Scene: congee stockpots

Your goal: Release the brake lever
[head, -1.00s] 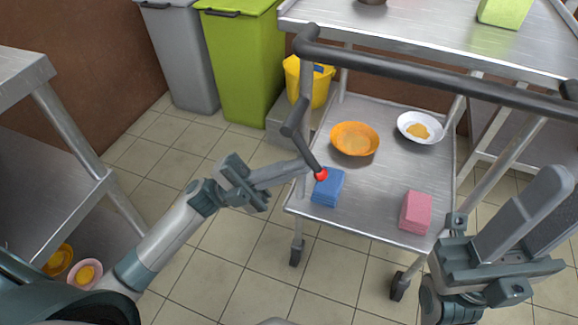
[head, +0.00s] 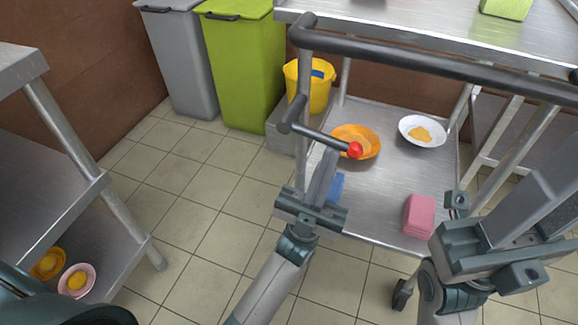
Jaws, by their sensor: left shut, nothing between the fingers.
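The brake lever (head: 318,135) is a dark bar with a red knob (head: 355,150) on the cart's left upright, below the black push handle (head: 430,58). It points right and slightly down in the head view. My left gripper (head: 328,158) is shut and empty, its fingertips at the lever just left of the red knob. They overlap the lever's lower side in the picture; whether they touch it I cannot tell. My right gripper (head: 535,205) is at the right, away from the lever, and whether it is open is unclear.
The cart's lower shelf (head: 385,190) holds an orange bowl (head: 368,137), a white bowl (head: 423,131), a pink block (head: 419,215) and a blue block (head: 337,188) partly hidden by my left gripper. Green (head: 240,65) and grey bins (head: 180,60) stand behind. Floor at left is clear.

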